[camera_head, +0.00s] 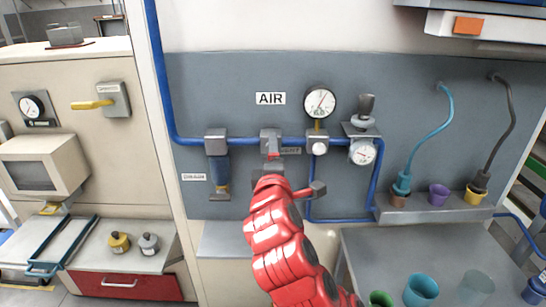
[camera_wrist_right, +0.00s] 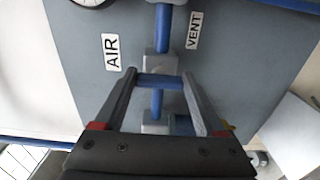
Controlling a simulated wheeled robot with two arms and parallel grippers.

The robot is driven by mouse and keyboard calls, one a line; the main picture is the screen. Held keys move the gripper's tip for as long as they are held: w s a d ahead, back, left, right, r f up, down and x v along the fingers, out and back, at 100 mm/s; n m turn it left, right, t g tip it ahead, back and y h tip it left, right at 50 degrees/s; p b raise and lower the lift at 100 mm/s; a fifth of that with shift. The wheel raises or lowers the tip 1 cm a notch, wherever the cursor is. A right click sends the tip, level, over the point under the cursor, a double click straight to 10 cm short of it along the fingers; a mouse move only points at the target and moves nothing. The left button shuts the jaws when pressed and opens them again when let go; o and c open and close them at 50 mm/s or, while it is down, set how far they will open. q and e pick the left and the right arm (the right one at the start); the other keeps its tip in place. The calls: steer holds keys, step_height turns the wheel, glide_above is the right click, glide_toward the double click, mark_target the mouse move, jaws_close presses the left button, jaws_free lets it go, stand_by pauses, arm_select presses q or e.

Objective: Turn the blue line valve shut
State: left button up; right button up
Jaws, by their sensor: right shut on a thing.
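The blue line (camera_head: 238,141) runs level across the grey wall panel. The valve (camera_head: 268,135) sits on this line below the AIR label, and its grey body (camera_wrist_right: 160,66) shows in the right wrist view. My right gripper (camera_wrist_right: 159,78) is at the valve, its two fingers shut on the blue handle (camera_wrist_right: 160,82). In the right wrist view the handle lies crosswise to the blue pipe. In the head view my red right arm comes up from below and hides the lower part of the valve area. My left gripper is not in view.
A pressure gauge (camera_head: 320,101) and a regulator (camera_head: 362,130) with a small dial stand right of the valve. Cups and hoses sit on a shelf (camera_head: 425,213) at the right. Above the valve the panel is clear except for the label.

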steer(key=shift+f, duration=0.1)
steer(key=o, duration=1.3)
steer(key=s+b, duration=1.5)
steer(key=s, duration=0.2)
steer(key=shift+s+b, duration=0.2)
steer(key=shift+b, duration=0.1)
